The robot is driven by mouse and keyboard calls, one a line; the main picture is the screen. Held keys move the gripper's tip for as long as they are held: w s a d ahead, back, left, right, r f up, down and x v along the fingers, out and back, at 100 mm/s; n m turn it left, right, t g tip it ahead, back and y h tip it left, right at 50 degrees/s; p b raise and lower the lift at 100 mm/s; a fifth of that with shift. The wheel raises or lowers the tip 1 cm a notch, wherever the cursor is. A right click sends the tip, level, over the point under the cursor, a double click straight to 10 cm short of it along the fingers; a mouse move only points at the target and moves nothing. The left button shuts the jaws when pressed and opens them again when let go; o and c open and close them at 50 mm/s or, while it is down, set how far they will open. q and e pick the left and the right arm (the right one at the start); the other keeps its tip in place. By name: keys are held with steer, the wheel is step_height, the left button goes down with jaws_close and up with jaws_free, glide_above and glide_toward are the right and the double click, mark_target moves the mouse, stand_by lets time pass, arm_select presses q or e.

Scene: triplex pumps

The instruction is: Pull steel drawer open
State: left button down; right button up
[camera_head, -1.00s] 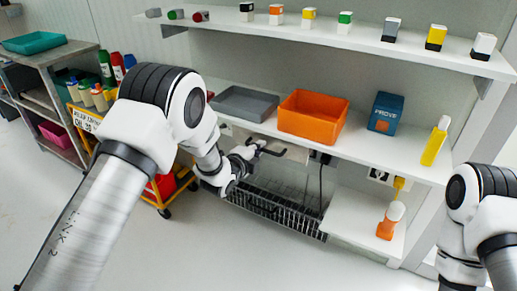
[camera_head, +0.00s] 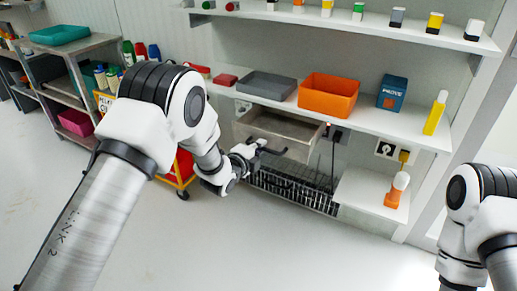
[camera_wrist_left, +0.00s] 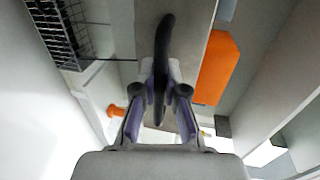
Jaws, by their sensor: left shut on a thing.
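The steel drawer (camera_head: 296,150) hangs under the shelf in the head view. It stands out from beneath the shelf, and its hollow inside shows from above. My left gripper (camera_head: 258,147) is at the dark handle (camera_head: 274,151) on the drawer's front. In the left wrist view, the fingers of my left gripper (camera_wrist_left: 160,95) are closed around the black curved handle (camera_wrist_left: 165,38), with the grey drawer front (camera_wrist_left: 192,25) behind it. My right arm shows at the right edge of the head view, but its gripper is out of the picture.
On the shelf above stand a grey tray (camera_head: 267,86), an orange bin (camera_head: 328,95), a blue box (camera_head: 392,93) and a yellow bottle (camera_head: 435,113). A black wire rack (camera_head: 295,190) lies below the drawer. The floor in front is clear.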

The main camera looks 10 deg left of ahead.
arm_select(q)
steer(key=c, duration=1.2)
jaws_free()
steer(key=v, duration=1.2)
